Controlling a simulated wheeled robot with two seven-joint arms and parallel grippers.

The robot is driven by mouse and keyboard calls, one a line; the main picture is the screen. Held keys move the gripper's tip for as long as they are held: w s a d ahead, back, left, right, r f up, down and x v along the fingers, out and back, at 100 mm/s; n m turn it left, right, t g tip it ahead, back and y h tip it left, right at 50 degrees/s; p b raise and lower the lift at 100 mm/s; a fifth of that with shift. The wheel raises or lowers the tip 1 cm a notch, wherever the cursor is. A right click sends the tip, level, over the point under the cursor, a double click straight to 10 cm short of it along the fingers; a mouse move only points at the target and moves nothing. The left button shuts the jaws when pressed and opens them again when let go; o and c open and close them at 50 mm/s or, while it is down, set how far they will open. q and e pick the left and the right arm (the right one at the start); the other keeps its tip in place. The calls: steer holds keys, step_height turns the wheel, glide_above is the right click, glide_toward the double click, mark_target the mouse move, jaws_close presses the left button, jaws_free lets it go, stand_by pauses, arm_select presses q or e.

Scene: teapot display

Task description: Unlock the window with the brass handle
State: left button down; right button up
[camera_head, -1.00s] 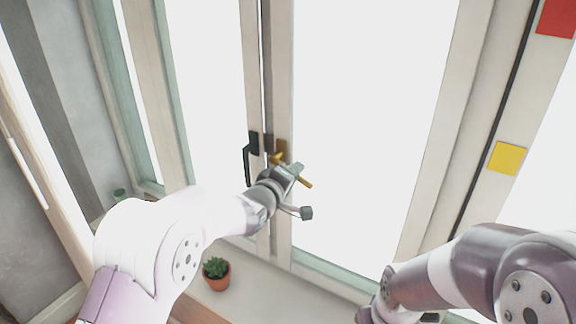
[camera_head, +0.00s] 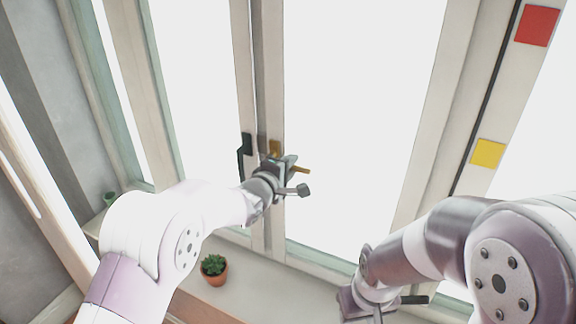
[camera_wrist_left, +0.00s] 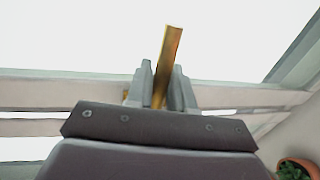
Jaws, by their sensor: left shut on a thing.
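The brass handle (camera_head: 302,170) is on the middle frame of the window, with its brass base plate (camera_head: 275,147) just above my left gripper. My left gripper (camera_head: 284,170) is shut on the brass handle. The handle's free end sticks out to the right, nearly level. In the left wrist view the brass bar (camera_wrist_left: 170,55) stands between the two grey fingers and reaches past their tips. A black handle (camera_head: 244,152) hangs on the neighbouring sash, left of the brass one. My right gripper (camera_head: 385,303) is low on the right; its fingers are not clear.
A potted succulent (camera_head: 214,268) stands on the white sill (camera_head: 245,290) below the window. A green pot (camera_head: 109,198) is farther left. Red (camera_head: 537,25) and yellow (camera_head: 488,153) squares are on the right frame.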

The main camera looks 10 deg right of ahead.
arm_select(q)
steer(key=shift+r, duration=0.1)
steer(key=c, duration=1.2)
jaws_free()
steer(key=shift+o, duration=0.4)
steer(key=shift+a, duration=0.1)
steer(key=shift+s+a+b, duration=0.15)
steer(key=shift+s+b, duration=0.1)
steer(key=shift+b, duration=0.05)
steer(key=b+v, duration=0.4)
steer(key=v, duration=0.8)
